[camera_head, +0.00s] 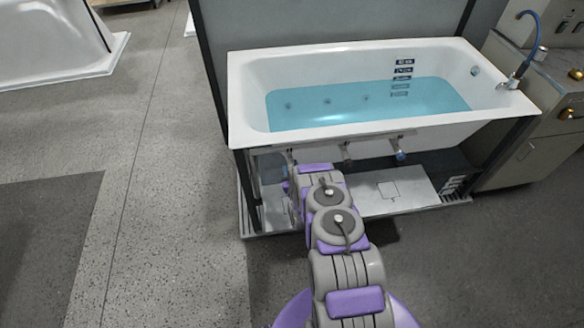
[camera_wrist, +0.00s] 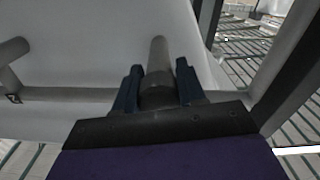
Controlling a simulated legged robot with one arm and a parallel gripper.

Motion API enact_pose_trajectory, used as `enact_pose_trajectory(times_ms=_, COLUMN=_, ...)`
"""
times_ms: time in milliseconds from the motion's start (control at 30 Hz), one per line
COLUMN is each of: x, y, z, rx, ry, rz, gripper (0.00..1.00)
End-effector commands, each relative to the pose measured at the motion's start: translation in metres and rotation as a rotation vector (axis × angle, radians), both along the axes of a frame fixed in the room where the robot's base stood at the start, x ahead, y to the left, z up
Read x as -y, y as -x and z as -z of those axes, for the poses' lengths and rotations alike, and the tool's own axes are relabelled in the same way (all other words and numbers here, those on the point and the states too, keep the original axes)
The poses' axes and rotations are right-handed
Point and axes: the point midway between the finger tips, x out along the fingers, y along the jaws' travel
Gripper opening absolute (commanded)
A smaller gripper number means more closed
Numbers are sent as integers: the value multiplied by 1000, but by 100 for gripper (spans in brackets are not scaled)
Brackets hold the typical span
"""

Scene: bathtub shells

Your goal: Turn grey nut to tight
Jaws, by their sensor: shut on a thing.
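The grey nut (camera_wrist: 156,94) sits on a grey pipe stub (camera_wrist: 158,55) in the wrist view, joined to a horizontal pipe (camera_wrist: 65,95) under the tub. My gripper (camera_wrist: 158,76) has its two dark blue fingers on either side of the nut, shut on it. The lower part of the nut is hidden by the gripper body. In the head view my arm reaches under the front left of the bathtub (camera_head: 240,105); the nut and fingertips cannot be made out there.
Other pipe fittings (camera_head: 347,155) and (camera_head: 400,154) hang under the tub's front edge. A dark frame post (camera_head: 245,190) stands left of my arm. A white panel (camera_head: 395,190) lies below the tub. A cabinet (camera_head: 540,130) stands at right.

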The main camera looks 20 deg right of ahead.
Motion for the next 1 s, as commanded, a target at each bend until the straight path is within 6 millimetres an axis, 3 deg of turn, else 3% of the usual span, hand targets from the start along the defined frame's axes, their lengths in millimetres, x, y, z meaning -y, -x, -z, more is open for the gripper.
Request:
enact_pose_trajectory(times_ms=133, x=5, y=1, z=-2, rx=3, ry=4, rz=11, gripper=9)
enact_pose_trajectory(times_ms=567, x=4, y=1, z=-4, rx=19, ry=-46, rz=9, gripper=9)
enact_pose_trajectory(times_ms=1000, x=6, y=2, z=-5, rx=110, ry=-366, rz=10, gripper=9)
